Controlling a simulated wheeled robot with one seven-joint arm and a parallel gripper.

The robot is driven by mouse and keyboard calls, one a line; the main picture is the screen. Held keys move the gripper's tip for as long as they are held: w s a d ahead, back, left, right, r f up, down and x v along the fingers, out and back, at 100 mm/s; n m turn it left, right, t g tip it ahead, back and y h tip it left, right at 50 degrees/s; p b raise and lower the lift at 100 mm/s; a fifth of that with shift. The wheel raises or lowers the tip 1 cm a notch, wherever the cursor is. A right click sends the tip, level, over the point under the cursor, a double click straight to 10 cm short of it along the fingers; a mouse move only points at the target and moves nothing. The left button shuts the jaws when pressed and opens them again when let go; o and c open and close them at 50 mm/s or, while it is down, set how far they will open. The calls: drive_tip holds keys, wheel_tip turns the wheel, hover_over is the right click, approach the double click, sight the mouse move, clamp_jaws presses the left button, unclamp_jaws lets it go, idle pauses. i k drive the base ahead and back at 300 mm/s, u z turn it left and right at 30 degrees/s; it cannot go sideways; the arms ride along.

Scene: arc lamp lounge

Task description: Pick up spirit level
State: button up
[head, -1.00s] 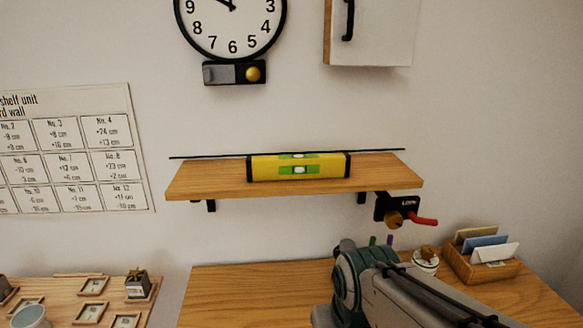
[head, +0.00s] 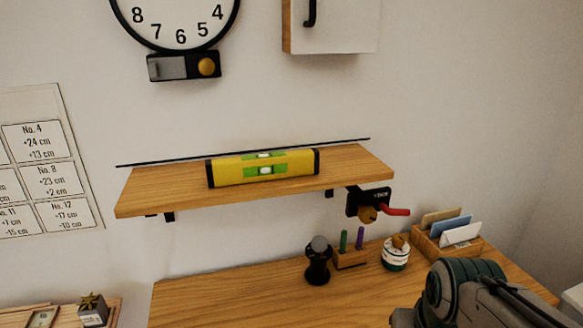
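The yellow spirit level (head: 231,171) with black ends and green vial windows lies lengthwise on the wooden wall shelf (head: 150,198) in the head view. Nothing touches it but the shelf. My arm shows at the lower right, below and to the right of the shelf, apart from the level. My gripper is outside the view.
A lock with a red lever (head: 376,208) hangs under the shelf's right end. The wooden desk (head: 225,291) below bears a dark stamp (head: 318,262), a pen block (head: 351,258), a round white timer-like item (head: 396,254) and a card box (head: 431,246). A clock (head: 178,25) hangs above.

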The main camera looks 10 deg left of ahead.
sight(257, 168)
drive_tip(key=k, duration=0.9)
drive_tip(key=u, duration=0.4)
drive_tip(key=i, duration=0.6)
